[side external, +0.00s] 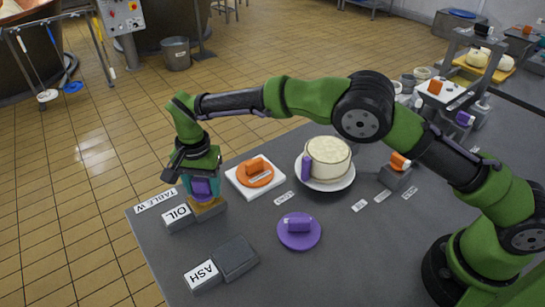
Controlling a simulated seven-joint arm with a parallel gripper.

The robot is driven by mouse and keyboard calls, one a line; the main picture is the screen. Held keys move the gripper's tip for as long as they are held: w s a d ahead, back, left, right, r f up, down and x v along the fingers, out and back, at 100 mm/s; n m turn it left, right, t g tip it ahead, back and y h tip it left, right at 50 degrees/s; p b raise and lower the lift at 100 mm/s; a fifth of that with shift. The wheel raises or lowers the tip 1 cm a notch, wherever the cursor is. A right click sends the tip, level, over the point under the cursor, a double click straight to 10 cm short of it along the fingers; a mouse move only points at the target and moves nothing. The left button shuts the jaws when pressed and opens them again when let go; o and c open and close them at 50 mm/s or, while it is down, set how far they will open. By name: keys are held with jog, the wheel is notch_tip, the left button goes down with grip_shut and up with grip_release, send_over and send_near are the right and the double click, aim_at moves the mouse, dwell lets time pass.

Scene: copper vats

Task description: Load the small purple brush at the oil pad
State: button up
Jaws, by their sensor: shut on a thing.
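My gripper (200,178) points down over the OIL pad and is shut on the small purple brush (204,189). The brush is upright, its purple body showing between the fingers. Its lower end is at or just above the pad; I cannot tell whether it touches. The oil pad (213,213) is a dark block with a tan top, behind a white OIL label (176,213) at the left of the grey table. The gripper hides part of the brush.
An ASH pad (236,257) lies in front. A purple disc (299,242) carries a purple block. An orange disc (262,182) with an orange block sits on a white board. A cheese (328,155) stands on a white plate. The table (330,265) is clear at front right.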

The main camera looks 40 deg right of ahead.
jog(key=shift+f, duration=0.1)
jog(key=shift+r, duration=3.55)
